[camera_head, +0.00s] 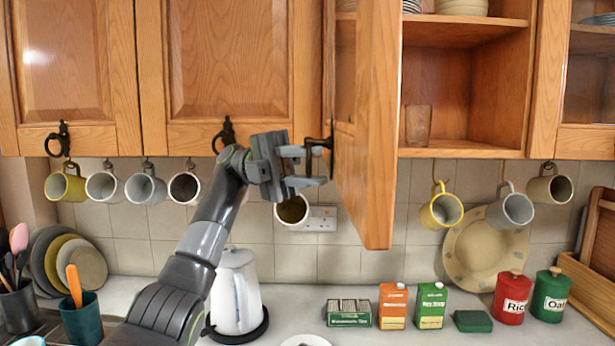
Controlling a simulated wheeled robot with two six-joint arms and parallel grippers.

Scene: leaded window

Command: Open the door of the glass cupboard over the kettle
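The wooden cupboard door (374,120) stands swung outward, well away from its frame, with its edge towards me. Its dark metal handle (321,143) is on the side facing left. The cupboard's inside (465,90) shows to the right of the door. My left gripper (304,166) is at the handle, its two fingers visibly apart. The handle's dark end lies at the fingertips; I cannot tell how firmly they touch. The white kettle (236,292) stands on the counter below my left arm. My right gripper is not in view.
Mugs hang under the cupboards, including one (292,209) just below my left gripper and a yellow one (441,208) right of the door. Boxes (392,305) and tins (511,297) stand on the counter. A glass (418,125) stands inside the open cupboard.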

